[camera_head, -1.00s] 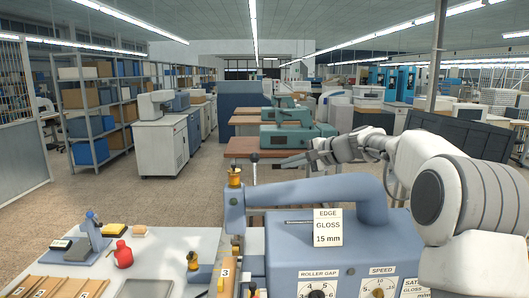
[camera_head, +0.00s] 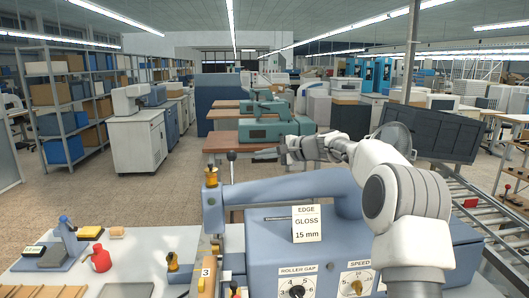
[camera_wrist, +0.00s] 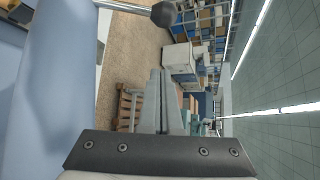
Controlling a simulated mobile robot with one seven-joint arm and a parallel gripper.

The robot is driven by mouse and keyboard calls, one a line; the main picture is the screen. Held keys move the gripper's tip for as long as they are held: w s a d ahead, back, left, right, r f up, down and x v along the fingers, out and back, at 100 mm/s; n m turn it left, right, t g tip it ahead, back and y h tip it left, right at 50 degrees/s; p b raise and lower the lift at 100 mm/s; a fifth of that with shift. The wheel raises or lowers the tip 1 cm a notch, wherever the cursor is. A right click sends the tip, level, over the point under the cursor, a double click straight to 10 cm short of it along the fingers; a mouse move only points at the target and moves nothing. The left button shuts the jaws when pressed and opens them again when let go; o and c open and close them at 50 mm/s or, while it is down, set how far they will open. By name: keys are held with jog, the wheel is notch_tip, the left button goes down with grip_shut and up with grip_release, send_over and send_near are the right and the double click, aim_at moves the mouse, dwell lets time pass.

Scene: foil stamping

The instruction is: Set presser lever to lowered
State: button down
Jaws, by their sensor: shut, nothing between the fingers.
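The presser lever (camera_head: 231,157) stands upright above the left end of the blue-grey machine arm, with a dark ball knob on a thin rod. The knob (camera_wrist: 163,14) also shows at the top edge of the wrist view, beyond the fingertips. My gripper (camera_head: 256,156) is at about knob height, just right of the knob in the head view, and appears apart from it. In the wrist view its two grey fingers (camera_wrist: 161,73) are together with nothing between them. The lever's lower end is hidden in the wrist view.
The machine arm (camera_head: 285,194) lies below my arm; its body (camera_head: 350,262) carries dials and an edge card (camera_head: 307,224). A white table (camera_head: 135,255) at left holds a red bottle (camera_head: 101,260) and boards. A roller conveyor (camera_head: 490,218) runs at right. Above the machine is open air.

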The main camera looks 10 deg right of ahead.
aim_at(232, 171)
jog(key=a+p, duration=0.1)
jog(key=a, duration=0.5)
jog(key=shift+w+f+p, duration=0.2)
jog(key=shift+w+p, duration=0.2)
jog(key=shift+w, duration=0.05)
jog(key=shift+a, duration=0.1)
jog(key=shift+s+f+b, duration=0.1)
jog(key=shift+s+b, duration=0.05)
jog(key=shift+b, duration=0.75)
